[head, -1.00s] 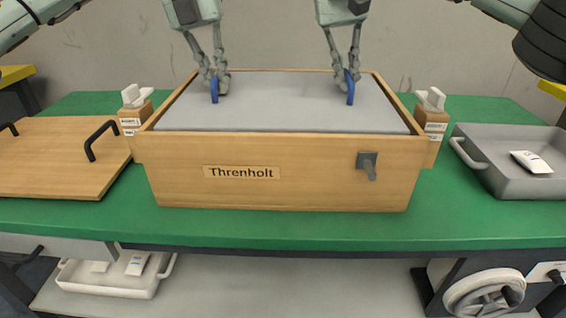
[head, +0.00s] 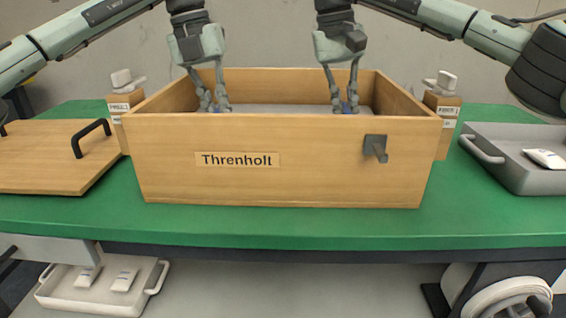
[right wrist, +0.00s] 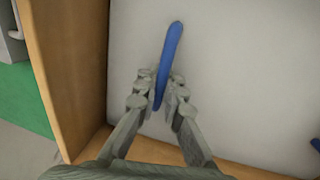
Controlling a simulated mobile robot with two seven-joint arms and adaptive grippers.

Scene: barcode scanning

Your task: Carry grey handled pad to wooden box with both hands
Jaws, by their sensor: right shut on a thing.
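The wooden box (head: 320,180) labelled Threnholt stands on the green table in the head view. The grey pad (head: 290,109) lies inside, below the rim; the front wall hides most of it. The right wrist view shows its pale surface (right wrist: 230,70) and a blue handle (right wrist: 168,60). My right gripper (head: 345,108) reaches into the box and is shut on that handle; its fingers also show in the wrist view (right wrist: 156,95). My left gripper (head: 214,106) is at the other blue handle, its fingertips partly hidden, so its grip is unclear.
A wooden lid with black handles (head: 50,160) lies left of the box. A grey tray (head: 510,175) holding a white item (head: 545,159) is at the right. Small wooden posts with white tops flank the box. A white tray (head: 90,300) is on the shelf below.

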